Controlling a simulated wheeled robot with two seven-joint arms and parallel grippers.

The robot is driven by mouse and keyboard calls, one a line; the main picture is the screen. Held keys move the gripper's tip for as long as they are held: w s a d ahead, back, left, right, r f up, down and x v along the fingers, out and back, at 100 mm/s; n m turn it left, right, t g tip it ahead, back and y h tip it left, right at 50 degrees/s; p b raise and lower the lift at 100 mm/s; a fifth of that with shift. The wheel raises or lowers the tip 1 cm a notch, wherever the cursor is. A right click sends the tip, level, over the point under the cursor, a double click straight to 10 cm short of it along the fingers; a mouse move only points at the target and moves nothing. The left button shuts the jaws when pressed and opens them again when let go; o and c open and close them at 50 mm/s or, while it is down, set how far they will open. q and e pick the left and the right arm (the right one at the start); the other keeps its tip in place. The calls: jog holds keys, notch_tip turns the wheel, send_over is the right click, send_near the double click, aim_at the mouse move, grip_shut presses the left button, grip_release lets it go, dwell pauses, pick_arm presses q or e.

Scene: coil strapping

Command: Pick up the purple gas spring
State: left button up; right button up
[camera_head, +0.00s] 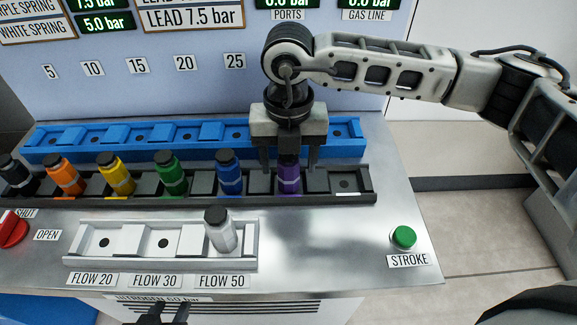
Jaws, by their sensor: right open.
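The purple gas spring (289,181) stands upright in the dark rack (362,199), in the slot to the right of the blue spring. My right gripper (288,166) points down over it, its two fingers open on either side of the spring's upper part. The gripper hides the spring's top, and I cannot tell whether the fingers touch it. My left gripper (163,314) shows only as dark tips at the bottom edge, and its jaw state is unclear.
Black, orange, yellow, green and blue springs (229,175) share the dark rack; its right-end slot is empty. A blue rack (345,137) lies behind. A white tray (130,263) in front holds a white spring (220,233). A green button (403,237) and red knob (11,229) flank it.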

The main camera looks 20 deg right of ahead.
jog(key=shift+f, duration=0.4)
jog(key=c, duration=1.2)
jog(key=shift+c, duration=0.4)
jog(key=shift+r, duration=0.15)
